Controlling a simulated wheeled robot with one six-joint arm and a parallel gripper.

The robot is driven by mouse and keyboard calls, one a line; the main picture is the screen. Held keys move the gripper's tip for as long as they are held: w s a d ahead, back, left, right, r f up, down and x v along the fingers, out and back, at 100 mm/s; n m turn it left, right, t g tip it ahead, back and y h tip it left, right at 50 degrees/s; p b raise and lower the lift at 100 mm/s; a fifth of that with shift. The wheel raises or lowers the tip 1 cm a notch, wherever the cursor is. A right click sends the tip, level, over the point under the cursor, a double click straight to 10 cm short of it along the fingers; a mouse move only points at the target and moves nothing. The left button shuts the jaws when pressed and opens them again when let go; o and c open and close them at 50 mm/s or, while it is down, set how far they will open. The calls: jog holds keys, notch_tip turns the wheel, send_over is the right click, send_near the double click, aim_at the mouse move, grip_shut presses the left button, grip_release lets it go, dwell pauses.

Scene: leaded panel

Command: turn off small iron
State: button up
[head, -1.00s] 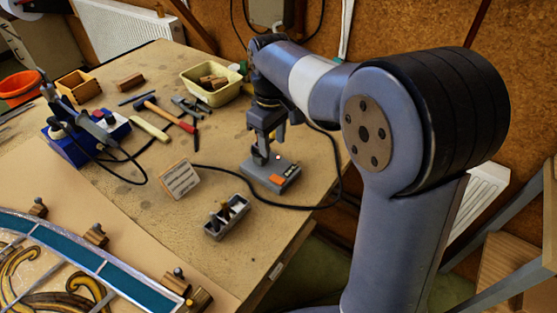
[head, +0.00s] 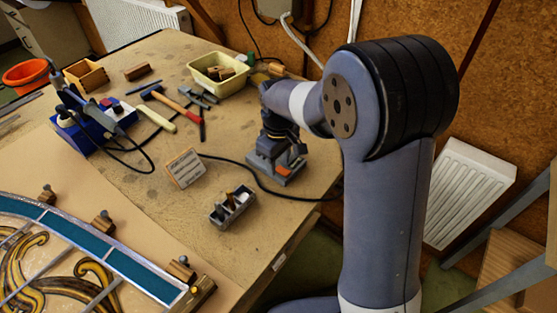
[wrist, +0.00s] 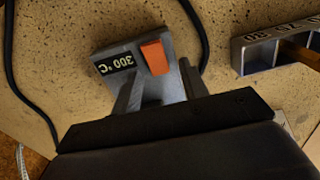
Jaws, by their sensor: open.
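A small grey control box (head: 287,179) with an orange rocker switch (head: 283,170) sits on the bench near its right edge. In the wrist view the box (wrist: 181,87) shows a black "300 °C" label beside the orange switch (wrist: 155,57). My gripper (head: 266,160) is low over the box, and its fingers hide part of it. In the wrist view my gripper (wrist: 160,88) is open, its two fingers apart at the box's near side, below the switch in the picture. I cannot tell whether they touch the box. I see no lit lamp on the box now.
A dark cable runs from the box across the bench. A blue soldering station (head: 85,130), hammer (head: 183,105) and cream tub (head: 220,82) lie farther left. The leaded panel (head: 90,250) fills the front left.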

grip_shut()
jog(key=b, duration=0.1)
jog(key=t+y+b, duration=0.1)
jog(key=b, duration=0.1)
jog(key=shift+s+d+f, duration=0.15)
jog(key=shift+d, duration=0.1)
jog(key=shift+s+d+r+t+y+b, duration=0.15)
jog(key=shift+r+t+y+b, duration=0.15)
jog(key=shift+t+y+b, duration=0.45)
jog(key=shift+g, duration=0.25)
grip_release()
jog(key=shift+r, duration=0.15)
jog(key=v, duration=1)
jog(key=shift+r, duration=0.3)
